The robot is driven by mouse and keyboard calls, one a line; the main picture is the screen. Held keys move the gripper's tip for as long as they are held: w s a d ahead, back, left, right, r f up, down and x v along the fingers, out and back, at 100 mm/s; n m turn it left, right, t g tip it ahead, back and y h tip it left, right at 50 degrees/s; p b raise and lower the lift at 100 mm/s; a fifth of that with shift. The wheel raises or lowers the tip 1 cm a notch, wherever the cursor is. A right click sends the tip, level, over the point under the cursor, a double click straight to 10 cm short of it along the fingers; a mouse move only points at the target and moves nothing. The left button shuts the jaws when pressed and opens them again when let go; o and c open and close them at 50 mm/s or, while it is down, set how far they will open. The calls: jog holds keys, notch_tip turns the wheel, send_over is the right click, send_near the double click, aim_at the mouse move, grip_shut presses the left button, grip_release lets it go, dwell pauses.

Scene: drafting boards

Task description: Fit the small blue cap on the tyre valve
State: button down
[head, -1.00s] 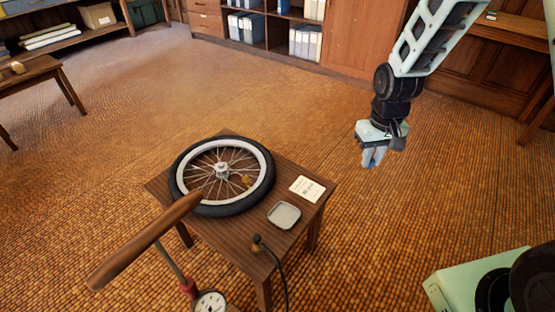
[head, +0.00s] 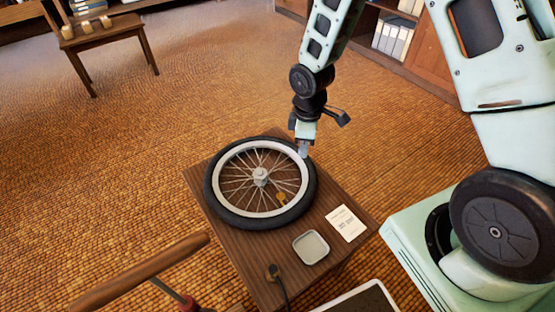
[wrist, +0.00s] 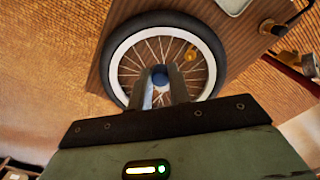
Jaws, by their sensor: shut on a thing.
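The wheel (head: 216,200) lies flat on the small wooden table, with a black tyre, white rim and spokes; it also shows in the wrist view (wrist: 118,82). My gripper (head: 303,151) is over the wheel's upper right edge in the head view. In the wrist view its fingers (wrist: 160,84) are shut on the small blue cap (wrist: 159,75), which shows between the tips. The cap is too small to make out in the head view. A small brass-yellow piece (head: 281,199) sits among the spokes near the rim; I cannot tell whether it is the valve.
A shallow grey tray (head: 311,247) and a white card (head: 346,223) lie on the table (head: 250,262) beside the wheel. A hose end (head: 273,271) is at the near edge. A pump's wooden handle (head: 140,275) rises at lower left. Another table (head: 105,38) stands far off.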

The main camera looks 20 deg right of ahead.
jog(key=s+a+f+n+p, duration=0.2)
jog(key=a+f+n, duration=0.35)
jog(key=n, duration=0.75)
jog(key=f+b, duration=0.1)
jog(key=b, duration=0.1)
jog(key=a+f+b, duration=0.1)
jog(key=f+b, duration=0.1)
jog(key=a+f+b, duration=0.1)
jog(key=b, duration=0.1)
jog(key=shift+s+f, duration=0.2)
jog(key=shift+f, duration=0.2)
jog(key=shift+f+b, duration=0.95)
jog(key=shift+f, duration=0.25)
jog(key=c, duration=1.2)
grip_release()
jog(key=shift+c, duration=0.2)
